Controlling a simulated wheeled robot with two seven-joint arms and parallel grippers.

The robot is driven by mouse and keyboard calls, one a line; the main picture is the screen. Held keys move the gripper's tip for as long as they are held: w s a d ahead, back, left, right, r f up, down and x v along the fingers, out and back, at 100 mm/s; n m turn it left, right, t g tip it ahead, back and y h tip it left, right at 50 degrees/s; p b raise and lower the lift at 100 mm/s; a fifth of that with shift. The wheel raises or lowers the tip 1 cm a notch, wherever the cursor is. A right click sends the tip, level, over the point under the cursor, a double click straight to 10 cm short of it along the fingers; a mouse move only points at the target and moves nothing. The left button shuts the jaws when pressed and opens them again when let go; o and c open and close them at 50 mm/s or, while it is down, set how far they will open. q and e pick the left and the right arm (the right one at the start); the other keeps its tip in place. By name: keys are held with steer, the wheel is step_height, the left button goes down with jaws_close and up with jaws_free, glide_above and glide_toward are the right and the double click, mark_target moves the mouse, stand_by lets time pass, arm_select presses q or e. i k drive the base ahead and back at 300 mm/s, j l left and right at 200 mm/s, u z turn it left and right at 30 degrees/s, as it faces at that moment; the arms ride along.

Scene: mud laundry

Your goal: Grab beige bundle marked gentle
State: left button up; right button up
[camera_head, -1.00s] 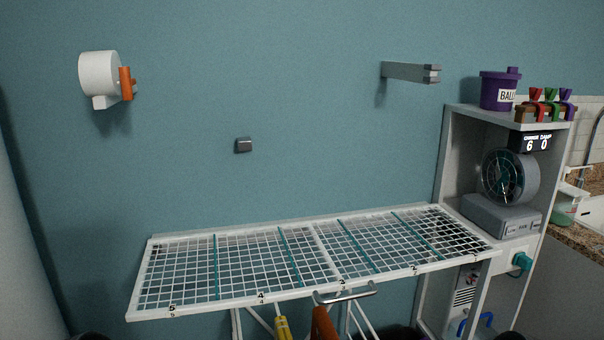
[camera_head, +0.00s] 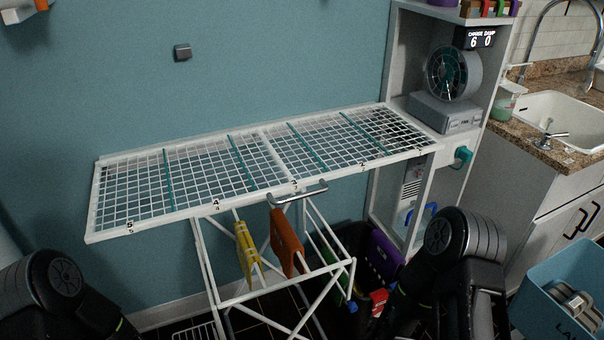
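My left arm comes in at the lower left and my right arm at the lower right, but neither gripper can be seen. The white drying rack (camera_head: 90,226) has an empty mesh top with numbered sections split by teal bars. A yellow item (camera_head: 246,250) and an orange item (camera_head: 286,242) hang under its front edge, near a grey handle.
A shelf unit (camera_head: 392,60) at the right holds a fan (camera_head: 452,72). A sink (camera_head: 552,118) and a blue bin (camera_head: 540,308) are farther right.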

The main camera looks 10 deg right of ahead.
mark_target(579, 304)
steer(key=z, duration=2.2)
steer(key=i+j+z, duration=0.15)
steer(key=z, duration=0.15)
steer(key=i+j+z, duration=0.25)
steer(key=i+l, duration=0.05)
steer(key=i, duration=0.05)
